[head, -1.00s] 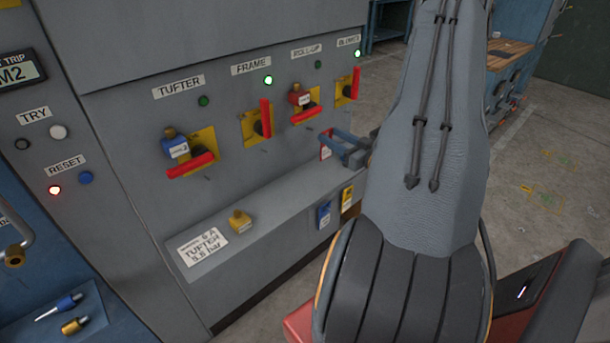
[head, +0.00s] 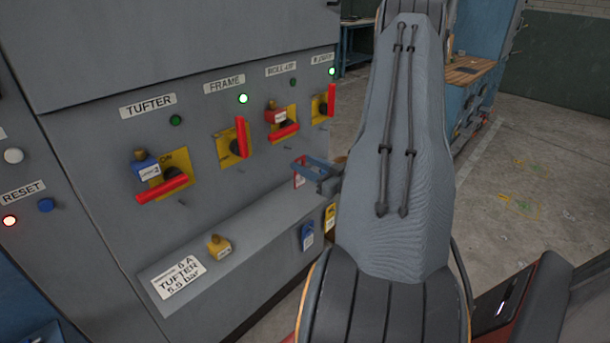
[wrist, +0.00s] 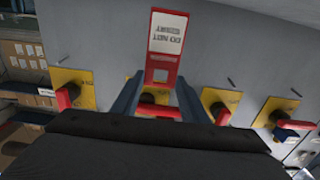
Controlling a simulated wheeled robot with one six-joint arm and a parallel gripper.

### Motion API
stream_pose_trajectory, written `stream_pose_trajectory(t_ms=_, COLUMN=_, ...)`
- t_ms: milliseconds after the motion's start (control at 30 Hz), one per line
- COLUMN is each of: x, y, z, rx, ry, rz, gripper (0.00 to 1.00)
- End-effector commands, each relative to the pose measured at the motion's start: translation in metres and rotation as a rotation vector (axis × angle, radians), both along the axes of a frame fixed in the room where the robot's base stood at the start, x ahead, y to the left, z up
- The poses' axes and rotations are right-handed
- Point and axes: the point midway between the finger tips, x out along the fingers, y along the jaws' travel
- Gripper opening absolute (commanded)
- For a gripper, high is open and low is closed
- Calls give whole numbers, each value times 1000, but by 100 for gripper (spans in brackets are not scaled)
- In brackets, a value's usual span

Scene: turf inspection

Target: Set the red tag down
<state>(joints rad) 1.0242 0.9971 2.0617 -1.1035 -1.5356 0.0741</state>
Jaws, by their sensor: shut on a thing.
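The red tag, with a white "DO NOT START" face, shows in the wrist view (wrist: 167,40) between and beyond my fingertips. My gripper (wrist: 158,84) is shut on its red lower end. In the head view my gripper (head: 312,168) is in front of the panel, over the ledge's right part. I cannot tell whether the tag touches the ledge.
The grey ledge (head: 235,228) carries a yellow padlock (head: 219,247) and a TUFTER card (head: 177,284). A blue tag (head: 307,236) and a yellow tag (head: 330,217) hang on its front. Several red-handled switches, such as the TUFTER one (head: 162,188), stick out above. Two of them carry padlocks.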

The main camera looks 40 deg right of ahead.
Motion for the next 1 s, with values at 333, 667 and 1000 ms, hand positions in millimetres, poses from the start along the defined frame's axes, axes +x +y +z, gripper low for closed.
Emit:
stream_pose_trajectory(t_ms=333, x=0, y=0, z=-34, rx=1, ry=0, rz=0, gripper=18)
stream_pose_trajectory(t_ms=667, x=0, y=0, z=-37, rx=1, ry=0, rz=0, gripper=18)
stream_pose_trajectory(t_ms=1000, x=0, y=0, z=-37, rx=1, ry=0, rz=0, gripper=59)
